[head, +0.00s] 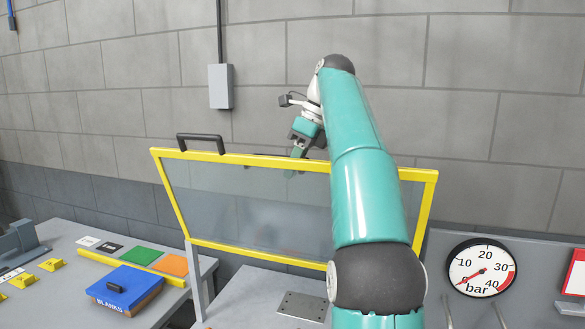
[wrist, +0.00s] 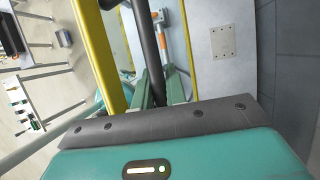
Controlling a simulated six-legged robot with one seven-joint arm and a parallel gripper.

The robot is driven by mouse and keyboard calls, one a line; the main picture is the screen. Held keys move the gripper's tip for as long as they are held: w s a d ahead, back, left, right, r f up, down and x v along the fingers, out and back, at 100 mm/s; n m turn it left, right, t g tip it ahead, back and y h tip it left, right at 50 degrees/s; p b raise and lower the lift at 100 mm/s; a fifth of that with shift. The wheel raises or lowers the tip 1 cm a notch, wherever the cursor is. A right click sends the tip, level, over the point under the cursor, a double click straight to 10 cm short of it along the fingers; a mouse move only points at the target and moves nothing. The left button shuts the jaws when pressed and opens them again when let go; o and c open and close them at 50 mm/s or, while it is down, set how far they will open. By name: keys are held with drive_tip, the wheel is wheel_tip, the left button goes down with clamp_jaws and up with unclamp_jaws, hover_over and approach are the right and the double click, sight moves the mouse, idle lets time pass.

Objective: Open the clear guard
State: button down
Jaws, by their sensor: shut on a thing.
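The clear guard (head: 260,205) is a see-through panel in a yellow frame. It stands raised and steeply tilted above the bench, its lower edge by a grey post. One black handle (head: 200,138) sits on the left of its top edge. My gripper (head: 298,152) is at the top edge, right of that handle and partly behind the frame. In the wrist view, my gripper's green fingers (wrist: 160,85) are shut on a dark bar-like handle (wrist: 149,42) beside the yellow frame (wrist: 100,45). My arm hides part of the guard's right side in the head view.
A pressure gauge (head: 481,267) is at the right. A blue box marked BLANKS (head: 125,290) and coloured plates lie on the left bench. A metal plate (head: 303,306) is on the bench below the guard. A grey wall box (head: 221,86) is behind.

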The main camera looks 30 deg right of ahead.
drive_tip(key=shift+a+r, duration=0.2)
drive_tip(key=shift+r, duration=0.05)
drive_tip(key=c, duration=1.5)
unclamp_jaws()
drive_tip(key=shift+f, duration=0.1)
drive_tip(key=shift+d, duration=0.1)
drive_tip(key=shift+s, duration=0.1)
